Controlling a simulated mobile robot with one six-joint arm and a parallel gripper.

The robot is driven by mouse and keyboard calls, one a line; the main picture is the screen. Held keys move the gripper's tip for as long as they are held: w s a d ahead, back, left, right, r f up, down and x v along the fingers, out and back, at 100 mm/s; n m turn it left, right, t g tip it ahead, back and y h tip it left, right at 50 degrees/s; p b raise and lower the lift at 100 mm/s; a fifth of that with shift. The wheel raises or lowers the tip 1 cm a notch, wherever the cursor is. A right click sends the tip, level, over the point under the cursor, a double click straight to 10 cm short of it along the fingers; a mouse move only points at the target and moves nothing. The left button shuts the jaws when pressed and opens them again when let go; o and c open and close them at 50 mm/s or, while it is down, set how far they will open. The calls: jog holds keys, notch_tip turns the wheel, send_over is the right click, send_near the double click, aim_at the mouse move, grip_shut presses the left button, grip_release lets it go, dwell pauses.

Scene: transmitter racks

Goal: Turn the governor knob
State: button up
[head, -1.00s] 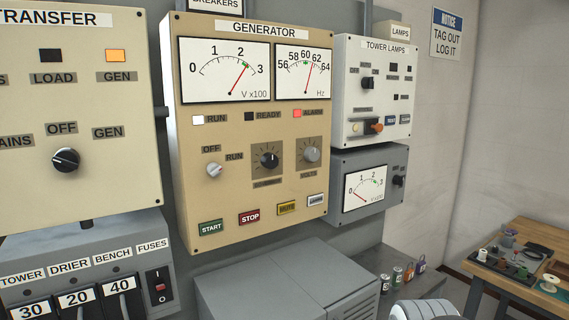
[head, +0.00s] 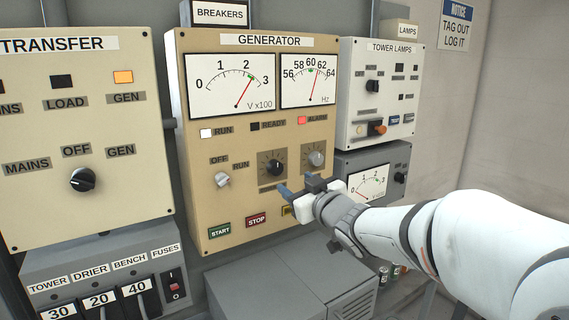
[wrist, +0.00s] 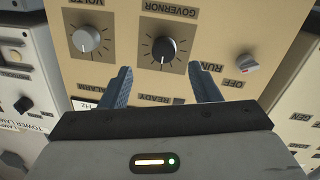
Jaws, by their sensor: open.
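The governor knob (head: 275,167) is a black round knob on a dark square plate, low in the middle of the cream generator panel (head: 197,115). In the wrist view the knob (wrist: 163,48) appears upside down, under its GOVERNOR label (wrist: 170,11). My gripper (head: 296,184) is open and empty in front of the panel, a little below and right of the knob in the head view. In the wrist view its two blue fingers (wrist: 160,70) point toward the panel, spread to either side of the knob's column. The fingers look apart from the knob.
The grey volts knob (head: 314,158) sits right of the governor knob, the pale OFF/RUN switch (head: 222,181) left. START (head: 219,229) and STOP (head: 256,220) buttons are below. The red ALARM lamp (head: 302,120) is lit; the READY lamp (head: 255,127) is dark. The Hz meter (head: 308,80) reads between 60 and 62.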

aim_at(277, 171)
jog(key=shift+y, duration=0.3)
jog(key=p+x, duration=0.1)
jog(key=x, duration=0.3)
jog(key=p+x, duration=0.1)
jog(key=x, duration=0.3)
jog(key=shift+s+a+r, duration=0.1)
jog(key=shift+a+r, duration=0.1)
jog(key=shift+a, duration=0.05)
jog(key=c, duration=1)
jog(key=shift+f+n+b, duration=0.15)
jog(key=shift+n+b, duration=0.25)
jog(key=shift+b, duration=0.15)
